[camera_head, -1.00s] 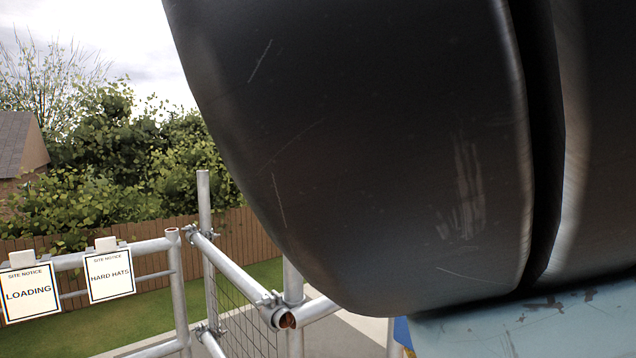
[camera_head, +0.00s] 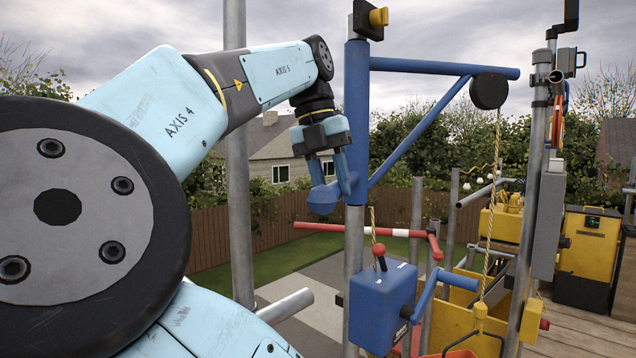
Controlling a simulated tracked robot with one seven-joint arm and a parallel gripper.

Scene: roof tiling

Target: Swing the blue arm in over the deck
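The blue arm (camera_head: 440,67) reaches right from a blue sleeve on an upright pole, with a slanting brace below it. A black wheel (camera_head: 489,91) hangs near its tip, and a rope runs down from it to a yellow fitting (camera_head: 480,310). A blue knob (camera_head: 322,200) sits at the left of the sleeve's foot. My gripper (camera_head: 334,188) points down at this knob, its two fingers apart with background between them. I cannot tell whether they touch the knob. The plank deck (camera_head: 590,330) shows at the lower right.
A blue winch box (camera_head: 382,308) with a crank stands below the knob. A red-and-white bar (camera_head: 370,231) crosses behind the pole. Grey scaffold poles stand left (camera_head: 238,150) and right (camera_head: 535,190). A yellow and black cabinet (camera_head: 588,258) stands on the deck.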

